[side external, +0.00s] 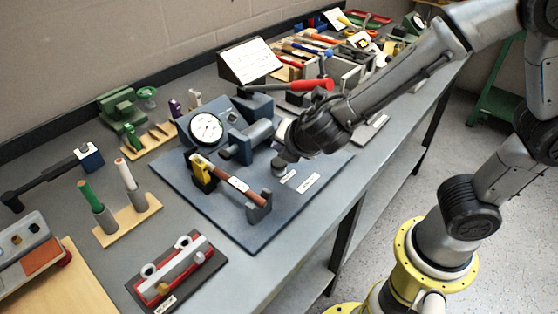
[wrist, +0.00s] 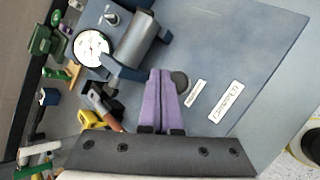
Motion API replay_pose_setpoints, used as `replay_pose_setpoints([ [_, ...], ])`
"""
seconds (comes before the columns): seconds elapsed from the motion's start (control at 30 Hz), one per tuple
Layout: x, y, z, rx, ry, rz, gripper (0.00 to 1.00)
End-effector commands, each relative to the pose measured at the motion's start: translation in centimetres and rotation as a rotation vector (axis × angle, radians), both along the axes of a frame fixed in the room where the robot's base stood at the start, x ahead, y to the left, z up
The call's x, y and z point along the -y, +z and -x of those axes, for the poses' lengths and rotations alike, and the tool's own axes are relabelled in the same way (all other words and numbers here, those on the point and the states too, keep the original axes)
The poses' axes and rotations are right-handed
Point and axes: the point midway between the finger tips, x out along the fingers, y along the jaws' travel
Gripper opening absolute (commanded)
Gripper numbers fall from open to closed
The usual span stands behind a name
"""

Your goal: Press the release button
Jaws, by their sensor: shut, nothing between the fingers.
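A small dark round button (wrist: 180,80) sits on the blue-grey base plate (wrist: 245,45) in the wrist view, beside a small white label. In the side view a dark round knob-like piece (side external: 279,167), likely the same button, stands on the plate just below my wrist. My gripper (wrist: 161,72) shows two purple fingers pressed together, with nothing between them. In the wrist view the fingertips lie just left of the button and partly overlap its edge. I cannot tell whether they touch it. In the side view the fingers are mostly hidden by my wrist.
A white-faced dial gauge (side external: 206,129) and a grey cylinder (side external: 250,140) in a blue mount stand behind the button. A brown-handled bar (side external: 228,180) rests between a yellow holder and a dark bracket. Two white labels (side external: 308,183) lie in front. The plate's near right area is clear.

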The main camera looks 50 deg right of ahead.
Motion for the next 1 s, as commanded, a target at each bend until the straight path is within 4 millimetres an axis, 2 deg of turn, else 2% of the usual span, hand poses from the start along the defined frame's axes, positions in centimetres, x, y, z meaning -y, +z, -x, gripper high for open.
replay_pose_setpoints([
  [0.2, 0.0, 2.1, 0.0, 0.002, 0.0, -0.002, 0.0],
  [0.4, 0.0, 3.2, 0.0, 0.0, 0.001, -0.001, 0.0],
  [1.0, 0.0, 3.3, 0.0, -0.001, 0.001, 0.0, 0.0],
])
